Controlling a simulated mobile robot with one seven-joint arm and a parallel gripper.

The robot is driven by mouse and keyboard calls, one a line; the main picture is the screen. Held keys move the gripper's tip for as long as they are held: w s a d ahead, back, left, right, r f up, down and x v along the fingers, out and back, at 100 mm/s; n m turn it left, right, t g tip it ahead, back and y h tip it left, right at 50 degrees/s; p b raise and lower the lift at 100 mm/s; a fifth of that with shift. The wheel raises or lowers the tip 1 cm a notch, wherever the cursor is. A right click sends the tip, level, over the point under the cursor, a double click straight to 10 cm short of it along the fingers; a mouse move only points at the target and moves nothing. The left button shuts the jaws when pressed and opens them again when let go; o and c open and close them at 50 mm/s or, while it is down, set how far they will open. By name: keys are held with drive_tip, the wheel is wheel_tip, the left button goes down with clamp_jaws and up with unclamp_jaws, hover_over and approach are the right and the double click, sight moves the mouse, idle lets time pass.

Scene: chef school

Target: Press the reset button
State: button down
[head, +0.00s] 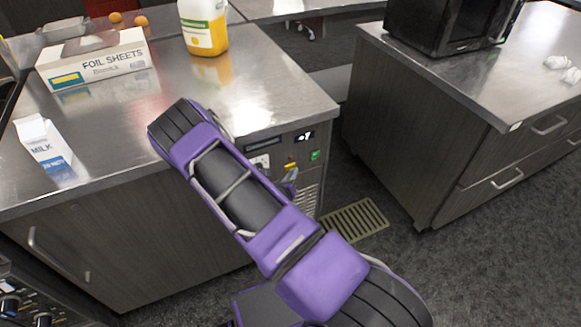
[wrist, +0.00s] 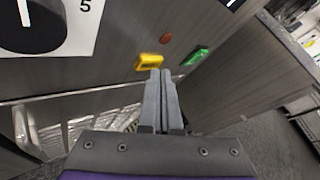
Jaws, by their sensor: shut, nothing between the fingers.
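A control panel is set in the end of the steel-topped counter (head: 255,90). It carries a yellow button (wrist: 150,61), a small round red button or light (wrist: 166,38) and a green switch (wrist: 197,55). No reset label is readable. The yellow button (head: 291,166) and the green switch (head: 315,155) also show in the head view. My gripper (wrist: 160,73) is shut and empty, its fingertips just below the yellow button in the wrist view. I cannot tell whether they touch it. In the head view my arm hides part of the panel.
A black dial (wrist: 32,22) and a towel-bar-like handle (wrist: 24,128) are left of my fingers. A milk carton (head: 45,148), foil sheets box (head: 92,61) and yellow-filled jug (head: 204,27) stand on the counter. A floor grate (head: 352,220) lies below; a second counter (head: 440,90) is right.

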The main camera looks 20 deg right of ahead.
drive_tip(key=shift+s, duration=0.4)
drive_tip(key=shift+s+p, duration=0.8)
drive_tip(key=shift+s, duration=1.75)
drive_tip(key=shift+d+r, duration=0.1)
